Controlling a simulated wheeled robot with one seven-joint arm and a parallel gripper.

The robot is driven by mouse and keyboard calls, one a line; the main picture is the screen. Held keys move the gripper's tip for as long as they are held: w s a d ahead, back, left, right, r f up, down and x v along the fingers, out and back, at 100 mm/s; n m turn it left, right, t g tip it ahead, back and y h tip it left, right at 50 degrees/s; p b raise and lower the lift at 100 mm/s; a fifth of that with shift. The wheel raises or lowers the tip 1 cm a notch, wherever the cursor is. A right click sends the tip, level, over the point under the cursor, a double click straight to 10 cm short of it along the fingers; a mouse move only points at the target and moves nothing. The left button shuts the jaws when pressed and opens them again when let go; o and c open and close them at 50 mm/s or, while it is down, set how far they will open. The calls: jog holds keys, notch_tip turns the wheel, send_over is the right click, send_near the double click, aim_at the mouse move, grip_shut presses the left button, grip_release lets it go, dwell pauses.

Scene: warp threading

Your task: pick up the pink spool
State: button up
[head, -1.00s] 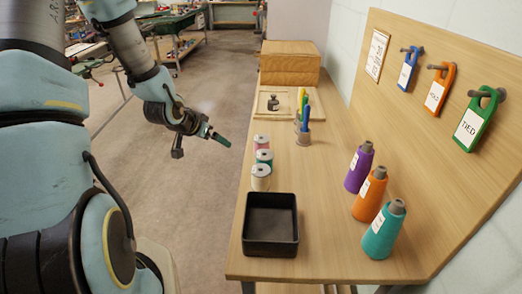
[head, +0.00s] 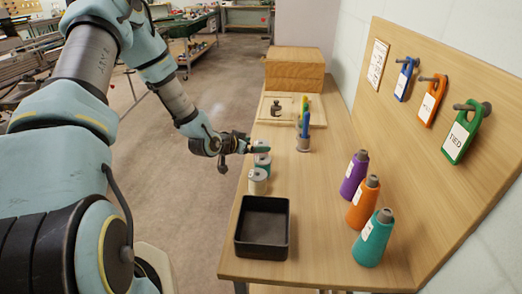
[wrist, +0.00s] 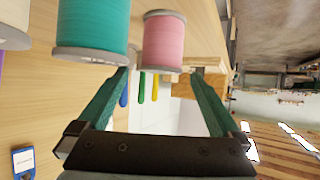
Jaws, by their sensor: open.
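The pink spool (wrist: 164,42) shows upper centre in the wrist view, with pale end flanges. My gripper (wrist: 162,74) is open, its two green fingers apart and empty, with the pink spool ahead of and between the fingertips. The teal spool (wrist: 92,25) stands close beside it, at the left fingertip. In the head view my gripper (head: 258,149) reaches over the table's left edge at the spool row and hides most of the pink spool. The teal spool (head: 262,161) and a cream spool (head: 257,182) show in front of it.
A black tray (head: 241,252) sits at the front of the table. Tags hang on the board (head: 415,120). The table middle is clear.

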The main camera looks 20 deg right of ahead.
aim_at(261, 143)
jog(key=shift+f+p+x, duration=0.2)
jog(key=shift+p+x, duration=0.8)
jog(key=shift+x, duration=1.25)
jog(key=shift+a, duration=0.15)
jog(key=shift+c, duration=0.2)
jog(key=c, duration=1.4)
